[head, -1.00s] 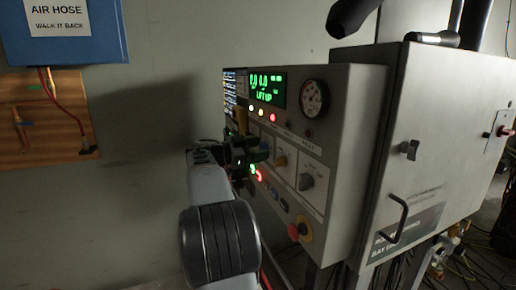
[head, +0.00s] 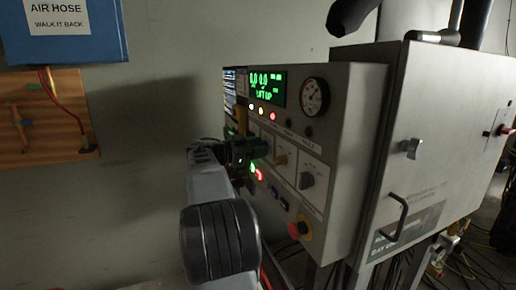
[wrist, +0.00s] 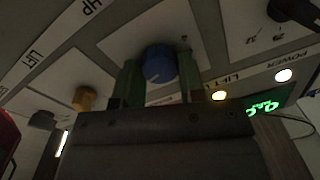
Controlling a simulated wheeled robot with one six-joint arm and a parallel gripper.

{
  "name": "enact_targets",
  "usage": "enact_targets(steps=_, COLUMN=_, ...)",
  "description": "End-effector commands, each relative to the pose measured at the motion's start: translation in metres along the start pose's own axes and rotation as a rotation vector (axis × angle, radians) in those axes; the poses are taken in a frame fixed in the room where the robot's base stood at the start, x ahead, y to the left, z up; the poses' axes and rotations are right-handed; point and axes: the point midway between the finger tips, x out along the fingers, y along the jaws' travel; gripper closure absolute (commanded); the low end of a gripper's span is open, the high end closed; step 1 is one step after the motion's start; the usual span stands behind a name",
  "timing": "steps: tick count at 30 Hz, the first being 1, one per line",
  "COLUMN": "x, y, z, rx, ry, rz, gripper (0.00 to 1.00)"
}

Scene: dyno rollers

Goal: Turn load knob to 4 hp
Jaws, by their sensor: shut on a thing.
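My gripper (wrist: 159,85) is shut on a round blue knob (wrist: 158,64) in the wrist view, with one green finger on each side of it. The knob sits on a pale label plate on the control panel (head: 340,140). Its pointer setting and scale marks are too dark and partly hidden to read. In the head view my gripper (head: 254,150) is against the panel's left part and hides this knob. The green display (head: 266,88) above shows digits and the words LIFT UP.
A yellow knob (head: 281,160) and a grey knob (head: 307,180) sit to the right. A red stop button (head: 299,229) is below, and a round gauge (head: 315,97) is above. A grey cabinet (head: 430,130) stands beside the panel.

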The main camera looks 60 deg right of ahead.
Motion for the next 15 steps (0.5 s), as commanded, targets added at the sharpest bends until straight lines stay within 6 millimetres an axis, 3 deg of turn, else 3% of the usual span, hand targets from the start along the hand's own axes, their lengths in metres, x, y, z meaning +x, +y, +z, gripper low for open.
enact_targets(steps=8, x=-0.0001, y=0.0002, z=0.0010, rx=-0.101, ry=-0.004, rz=0.000, gripper=0.87)
enact_targets(steps=15, x=-0.0001, y=-0.0003, z=0.0008, rx=-0.305, ry=-0.012, rz=0.003, gripper=0.87)
